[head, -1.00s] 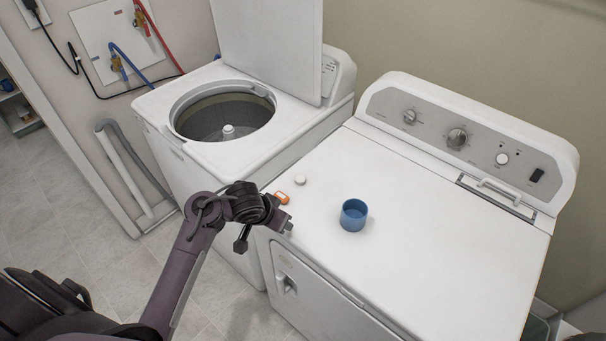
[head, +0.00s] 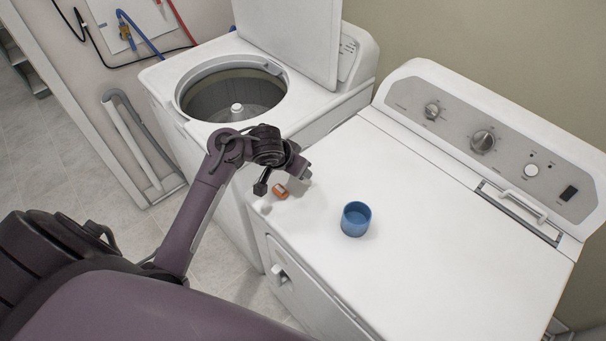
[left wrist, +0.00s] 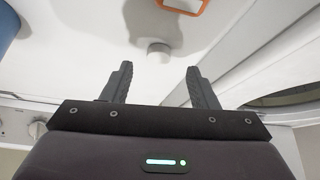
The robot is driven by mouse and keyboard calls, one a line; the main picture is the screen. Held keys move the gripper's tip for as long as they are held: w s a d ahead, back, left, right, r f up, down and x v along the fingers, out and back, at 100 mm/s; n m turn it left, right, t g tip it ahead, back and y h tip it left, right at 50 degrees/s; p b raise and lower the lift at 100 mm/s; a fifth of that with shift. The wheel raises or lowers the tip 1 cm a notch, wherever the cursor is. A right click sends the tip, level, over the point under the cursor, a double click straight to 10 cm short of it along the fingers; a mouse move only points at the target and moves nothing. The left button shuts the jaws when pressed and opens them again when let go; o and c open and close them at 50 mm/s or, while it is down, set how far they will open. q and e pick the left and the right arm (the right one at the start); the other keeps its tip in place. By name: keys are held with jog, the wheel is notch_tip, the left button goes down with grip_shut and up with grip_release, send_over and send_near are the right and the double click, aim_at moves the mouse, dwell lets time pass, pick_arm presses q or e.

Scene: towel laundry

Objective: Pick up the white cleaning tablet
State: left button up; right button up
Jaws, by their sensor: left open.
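The white cleaning tablet (left wrist: 158,50) is a small round white piece on the white top of the right-hand machine (head: 440,240). In the left wrist view it lies ahead of the fingertips, lined up with the gap between them and not gripped. My left gripper (left wrist: 158,72) is open and empty. In the head view this gripper (head: 302,170) is low over the machine's left edge and hides the tablet. My right gripper is not in view.
A blue cup (head: 356,219) stands to the right. The open washer (head: 170,90) is on the left. The top right of the cup is clear.

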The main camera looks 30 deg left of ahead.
pick_arm(q)
jog(key=x, duration=0.3)
jog(key=shift+w+d+f, duration=0.1)
jog(key=shift+w, duration=0.05)
jog(key=shift+w+f, duration=0.15)
jog(key=shift+f, duration=0.1)
jog(key=c, duration=1)
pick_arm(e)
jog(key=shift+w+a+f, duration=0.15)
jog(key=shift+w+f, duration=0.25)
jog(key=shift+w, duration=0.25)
